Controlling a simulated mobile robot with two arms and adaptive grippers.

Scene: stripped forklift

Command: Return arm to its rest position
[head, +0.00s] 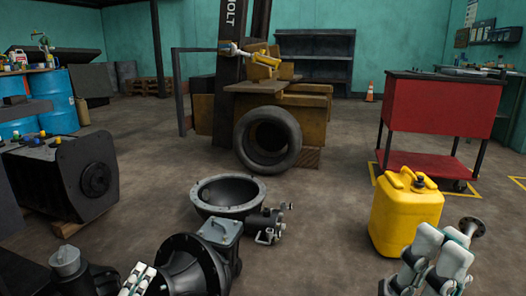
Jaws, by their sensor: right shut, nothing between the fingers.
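My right gripper (441,248) shows at the bottom right of the head view, with pale, white-and-dark segments. It is shut and holds nothing. It is in front of the lower right side of a yellow jerrycan (398,215) in the picture; I cannot tell the gap between them. My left gripper (138,281) shows only as a small white piece at the bottom edge, left of centre. Most of it is out of frame, so its opening cannot be made out.
Dark metal housings (190,262) and a round open casing (228,190) lie on the floor in front. A black tyre (267,139) leans on the stripped yellow forklift (305,103). A red cart (437,105) stands at right. Bare floor lies centre right.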

